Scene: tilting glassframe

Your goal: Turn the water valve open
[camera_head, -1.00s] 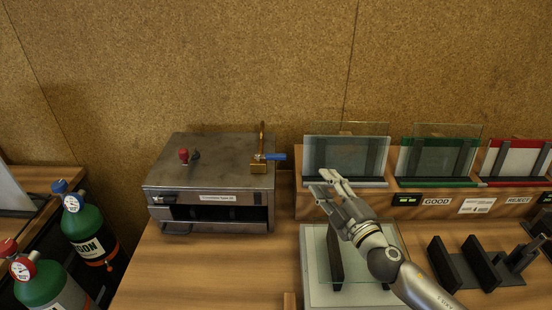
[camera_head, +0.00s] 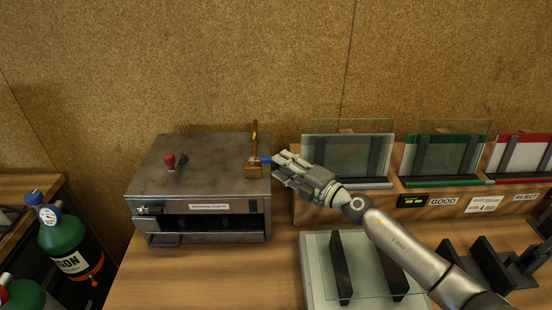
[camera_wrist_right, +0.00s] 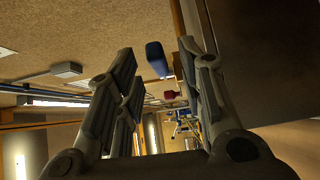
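The water valve (camera_head: 252,171) is a brass fitting with an upright brass pipe, on the right side of the top of a grey metal box (camera_head: 205,160). Its short blue handle (camera_head: 265,160) points right. My right gripper (camera_head: 277,163) is at the handle's right end, its fingertips pointing left. In the right wrist view the blue handle (camera_wrist_right: 157,60) shows between the spread fingers of my right gripper (camera_wrist_right: 156,58), with gaps on both sides. The gripper is open and holds nothing. Part of the handle is hidden by the fingertips in the head view. My left gripper is not in view.
A red knob (camera_head: 169,160) stands on the box's left side. Glass panes in a grey holder (camera_head: 348,184) and a green holder (camera_head: 444,182) stand right of the gripper. A glass plate lies on a fixture (camera_head: 315,270) below my right arm. Green gas bottles (camera_head: 66,248) stand at left.

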